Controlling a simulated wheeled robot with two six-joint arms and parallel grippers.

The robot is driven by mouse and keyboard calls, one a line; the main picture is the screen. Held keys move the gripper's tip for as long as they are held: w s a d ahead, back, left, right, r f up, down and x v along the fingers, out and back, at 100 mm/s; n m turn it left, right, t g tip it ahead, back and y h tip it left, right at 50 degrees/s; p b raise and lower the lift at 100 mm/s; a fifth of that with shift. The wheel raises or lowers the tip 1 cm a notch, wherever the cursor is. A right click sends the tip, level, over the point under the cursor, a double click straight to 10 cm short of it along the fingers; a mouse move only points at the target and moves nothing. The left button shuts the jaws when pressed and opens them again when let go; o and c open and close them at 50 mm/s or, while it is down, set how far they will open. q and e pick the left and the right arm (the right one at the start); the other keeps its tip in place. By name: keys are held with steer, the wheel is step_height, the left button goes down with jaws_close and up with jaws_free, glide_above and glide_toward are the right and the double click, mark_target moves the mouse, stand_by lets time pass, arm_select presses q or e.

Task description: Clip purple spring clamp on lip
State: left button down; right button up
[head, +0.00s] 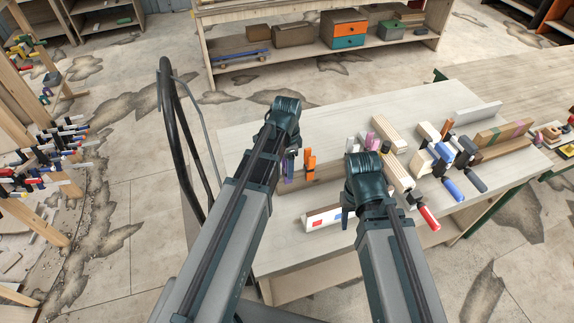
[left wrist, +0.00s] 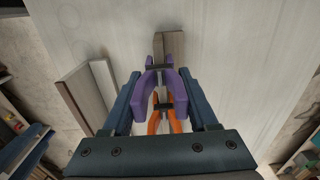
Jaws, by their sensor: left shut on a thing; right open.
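The purple spring clamp (left wrist: 160,86) is between the fingers of my left gripper (left wrist: 160,104), which is shut on it; a bit of it shows in the head view (head: 289,166). Its jaws point at a narrow wooden strip (left wrist: 170,46), possibly the lip. I cannot tell whether the jaws are around that strip or only over it. An orange spring clamp (head: 310,160) stands just right of the purple one, and shows below it in the left wrist view (left wrist: 162,119). My right gripper (head: 348,216) is open over the table, partly hidden by its own wrist.
The pale worktable (head: 255,140) is clear at its back left. A white-faced block (head: 325,217) lies near my right gripper. Wooden blocks (head: 388,135) and several bar clamps with blue (head: 452,189) and red (head: 429,218) handles crowd the right side.

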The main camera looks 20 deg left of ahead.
arm_select(q)
steer(key=shift+f, duration=0.25)
steer(key=shift+f+b, duration=0.4)
steer(key=shift+b, duration=0.15)
steer(key=shift+c, duration=0.5)
jaws_free()
step_height(320, 180, up, 14)
steer(key=p, duration=1.4)
steer(key=shift+f, duration=0.1)
